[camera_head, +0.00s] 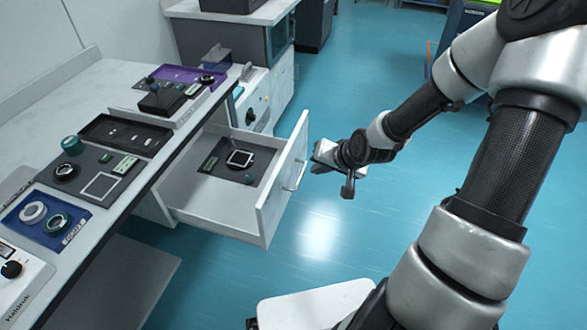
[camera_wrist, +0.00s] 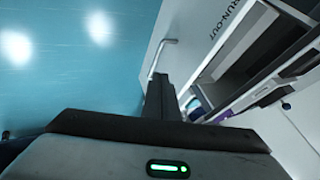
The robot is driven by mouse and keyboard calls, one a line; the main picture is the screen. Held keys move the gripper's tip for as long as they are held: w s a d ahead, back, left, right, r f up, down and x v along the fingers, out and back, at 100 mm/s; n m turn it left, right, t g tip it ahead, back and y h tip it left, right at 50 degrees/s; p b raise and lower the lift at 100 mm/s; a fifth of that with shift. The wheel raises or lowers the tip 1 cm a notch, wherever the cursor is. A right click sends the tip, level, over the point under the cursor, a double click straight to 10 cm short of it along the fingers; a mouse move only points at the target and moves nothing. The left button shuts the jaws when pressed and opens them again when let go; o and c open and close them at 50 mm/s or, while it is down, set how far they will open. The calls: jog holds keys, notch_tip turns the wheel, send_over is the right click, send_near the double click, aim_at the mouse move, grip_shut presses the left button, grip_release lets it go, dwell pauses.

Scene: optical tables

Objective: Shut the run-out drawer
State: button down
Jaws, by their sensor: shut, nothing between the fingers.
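The run-out drawer (camera_head: 225,205) is pulled out from under the bench, with a white front panel (camera_head: 272,205) and a bar handle (camera_head: 297,176). In the wrist view the fingers (camera_wrist: 158,85) point at the panel marked "RUN-OUT" (camera_wrist: 205,30), beside the handle (camera_wrist: 160,55). The drawer's inside shows beyond the panel.
The white bench (camera_head: 120,75) carries trays, optics in mounts (camera_head: 72,145) and a purple tray (camera_head: 190,75). A white cabinet with a dial (camera_head: 255,105) stands behind the drawer. The teal floor (camera_head: 345,110) in front of the drawer is clear apart from my arm.

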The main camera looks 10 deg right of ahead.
jog(key=b, duration=0.4)
send_near(287, 173)
notch_tip(287, 173, down, 4)
jog(key=d, duration=0.3)
jog(key=w+a, duration=0.2)
jog(key=a, duration=0.1)
jog(key=shift+w+a+b, duration=0.1)
jog(key=shift+b, duration=0.2)
jog(key=shift+w+a+r, duration=0.15)
jog(key=shift+w+a, duration=0.05)
jog(key=shift+a, duration=0.1)
